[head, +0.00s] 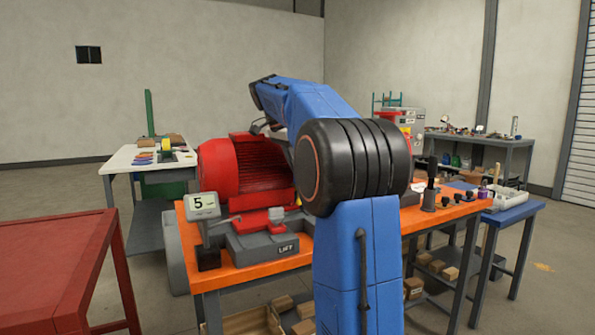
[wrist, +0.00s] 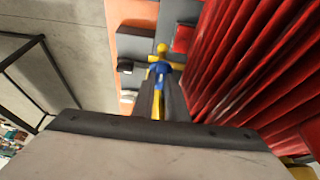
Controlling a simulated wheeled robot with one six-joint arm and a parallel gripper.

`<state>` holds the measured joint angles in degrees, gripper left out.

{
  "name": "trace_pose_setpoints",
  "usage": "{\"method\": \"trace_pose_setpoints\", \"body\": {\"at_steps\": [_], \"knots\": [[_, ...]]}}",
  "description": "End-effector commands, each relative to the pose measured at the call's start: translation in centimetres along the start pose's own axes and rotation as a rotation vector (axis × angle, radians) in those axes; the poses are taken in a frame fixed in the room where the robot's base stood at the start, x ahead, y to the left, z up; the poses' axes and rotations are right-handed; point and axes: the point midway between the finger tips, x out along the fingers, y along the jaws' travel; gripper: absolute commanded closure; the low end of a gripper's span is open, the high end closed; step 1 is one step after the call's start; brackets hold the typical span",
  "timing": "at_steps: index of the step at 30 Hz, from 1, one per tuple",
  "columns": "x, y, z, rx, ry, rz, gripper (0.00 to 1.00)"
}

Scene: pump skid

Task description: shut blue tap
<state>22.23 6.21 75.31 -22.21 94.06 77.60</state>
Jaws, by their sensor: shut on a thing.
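The blue tap (wrist: 161,68) is in the wrist view, between and just beyond my fingertips, with yellow pieces (wrist: 161,48) around it. My gripper (wrist: 159,84) is shut on the blue tap; the fingers cover part of it, and its exact turn angle is hard to tell. In the head view the tap is hidden behind my blue arm and the red motor.
The ribbed red motor (head: 245,168) stands on the orange bench (head: 262,272), close to my gripper's right in the wrist view. A red table (head: 55,260) is at left and a blue side table (head: 513,212) at right.

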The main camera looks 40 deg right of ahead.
Motion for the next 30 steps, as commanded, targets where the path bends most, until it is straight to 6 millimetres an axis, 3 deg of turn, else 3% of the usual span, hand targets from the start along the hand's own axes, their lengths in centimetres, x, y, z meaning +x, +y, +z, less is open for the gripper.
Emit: {"method": "trace_pose_setpoints", "body": {"at_steps": [18, 19, 21, 30], "knots": [[-0.05, -0.08, -0.01, 0.035, 0.000, 0.012, 1.00], [-0.05, -0.08, -0.01, 0.035, 0.000, 0.012, 0.80], [-0.04, -0.07, -0.01, 0.035, 0.000, 0.012, 0.69], [-0.02, -0.07, 0.00, 0.022, 0.000, 0.007, 0.69]]}}
